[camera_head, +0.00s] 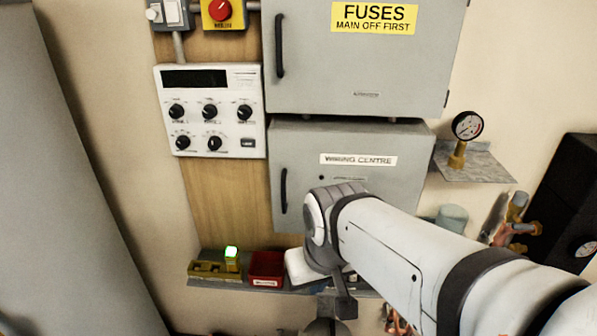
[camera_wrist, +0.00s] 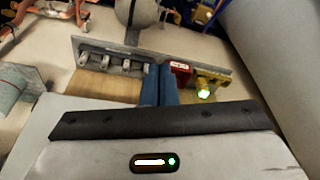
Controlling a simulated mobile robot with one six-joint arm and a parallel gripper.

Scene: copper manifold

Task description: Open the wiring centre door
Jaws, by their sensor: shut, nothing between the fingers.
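The wiring centre (camera_head: 350,145) is a grey metal box on the wall in the head view, with a white name label. Its door looks shut. A dark vertical handle (camera_head: 283,190) is on the door's left side. My arm covers the lower right of the door. My gripper's blue fingers (camera_wrist: 159,72) are together and empty in the wrist view, over the shelf area. In the head view the fingers cannot be made out behind my wrist, which is right of and below the handle. I see no contact with the handle.
The fuses box (camera_head: 365,60) is directly above. A white control panel (camera_head: 210,110) is at left. Below, a shelf (camera_head: 215,283) holds a red bin (camera_head: 267,268) and a yellow block with a green light (camera_head: 232,258). A gauge (camera_head: 466,126) stands at right.

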